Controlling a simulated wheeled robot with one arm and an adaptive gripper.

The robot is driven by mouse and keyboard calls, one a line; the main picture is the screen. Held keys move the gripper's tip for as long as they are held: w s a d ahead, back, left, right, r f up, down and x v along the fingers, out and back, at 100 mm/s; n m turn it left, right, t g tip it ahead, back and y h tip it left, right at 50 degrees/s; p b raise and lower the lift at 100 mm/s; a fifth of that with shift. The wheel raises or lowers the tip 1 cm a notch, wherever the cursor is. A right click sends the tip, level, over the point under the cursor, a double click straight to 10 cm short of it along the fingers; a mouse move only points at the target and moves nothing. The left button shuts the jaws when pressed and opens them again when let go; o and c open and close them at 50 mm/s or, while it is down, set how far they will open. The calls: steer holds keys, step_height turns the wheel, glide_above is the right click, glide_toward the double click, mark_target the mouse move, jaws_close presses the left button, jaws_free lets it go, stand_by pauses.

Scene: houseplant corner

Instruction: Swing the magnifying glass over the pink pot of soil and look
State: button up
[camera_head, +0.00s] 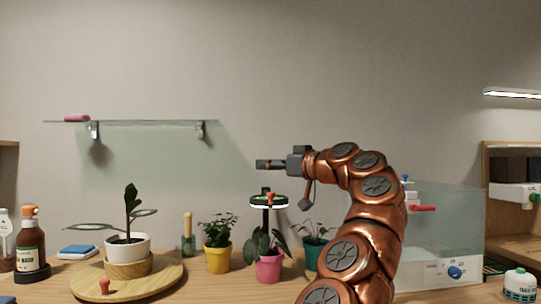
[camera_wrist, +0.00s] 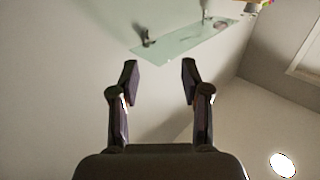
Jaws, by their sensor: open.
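The pink pot (camera_head: 268,268) stands on the wooden table with a leafy plant in it; its soil is mostly hidden by leaves. What looks like the magnifying glass (camera_head: 258,205), a flat round head with a pale rim and a red knob (camera_head: 269,194) on top, shows above the plant beside a dark post. I cannot tell whether it is directly over the pot or behind it. My gripper (camera_head: 264,165) is above this head, pointing left, apart from it. In the wrist view my gripper (camera_wrist: 160,75) is open, with nothing between its fingers.
A yellow pot (camera_head: 218,260) stands left of the pink pot and a teal pot (camera_head: 313,256) right. A white pot (camera_head: 127,246) sits on a round wooden board (camera_head: 165,280) at left. A glass shelf (camera_head: 140,122) is on the wall. A clear tank (camera_head: 450,220) is at right.

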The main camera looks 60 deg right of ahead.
steer(key=shift+w+r, duration=0.1)
steer(key=shift+w, duration=0.05)
steer(key=shift+s+a+r, duration=0.1)
steer(key=shift+a+r, duration=0.1)
steer(key=shift+r, duration=0.3)
steer(key=shift+s+a+r, duration=0.1)
steer(key=shift+a+r, duration=0.05)
steer(key=shift+r, duration=0.45)
steer(key=shift+w+r, duration=0.1)
steer(key=shift+d, duration=0.25)
stand_by(0.7)
